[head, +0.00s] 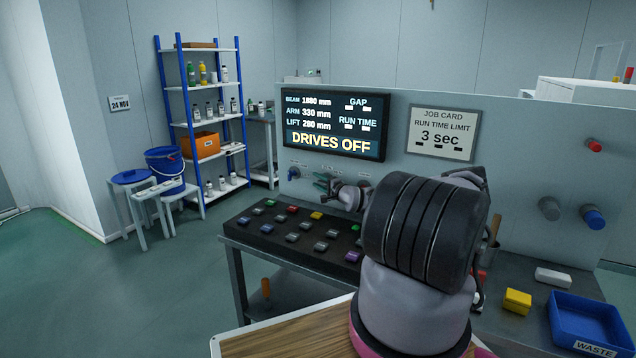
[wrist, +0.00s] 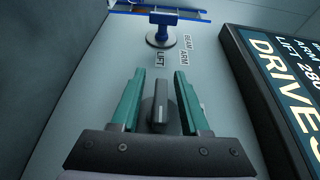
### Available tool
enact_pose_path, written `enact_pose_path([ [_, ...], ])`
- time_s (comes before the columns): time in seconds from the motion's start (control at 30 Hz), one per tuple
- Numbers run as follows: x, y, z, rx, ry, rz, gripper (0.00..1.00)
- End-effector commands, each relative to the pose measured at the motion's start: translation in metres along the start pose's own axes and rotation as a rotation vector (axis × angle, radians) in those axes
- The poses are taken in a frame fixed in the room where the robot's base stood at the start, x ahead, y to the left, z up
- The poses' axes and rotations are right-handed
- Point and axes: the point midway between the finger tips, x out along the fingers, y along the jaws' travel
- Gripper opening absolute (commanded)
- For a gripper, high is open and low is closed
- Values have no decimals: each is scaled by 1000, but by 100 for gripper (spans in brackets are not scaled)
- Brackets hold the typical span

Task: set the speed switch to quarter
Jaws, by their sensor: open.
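A dark grey switch knob (wrist: 158,104) on a round base stands on the panel in the wrist view, its bar running nearly up and down in that picture. My gripper (wrist: 159,75) is open, with one green finger on each side of the knob and a gap visible on both sides. No label for this knob is readable, so I cannot tell its setting. In the head view my gripper (head: 323,181) is at the panel below the display, and the knob is hidden there by the fingers and wrist.
A blue selector (wrist: 162,30) marked BEAM, ARM, LIFT sits beyond the fingertips. The display (head: 336,124) reads DRIVES OFF, and the job card (head: 442,133) reads run time limit 3 sec. A console with several coloured buttons (head: 292,238) lies below. A blue waste tray (head: 590,325) is at right.

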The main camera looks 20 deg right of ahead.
Motion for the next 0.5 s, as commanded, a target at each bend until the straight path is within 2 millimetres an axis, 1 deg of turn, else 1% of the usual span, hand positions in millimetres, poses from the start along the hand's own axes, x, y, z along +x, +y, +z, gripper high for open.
enact_pose_path([
  [0.07, 0, 0, 0, 0, 0, 0, 45],
  [0.2, 0, 0, 0, 0, 0, 0, 0],
  [0.5, 0, 0, -1, -2, 1, 6, 0],
])
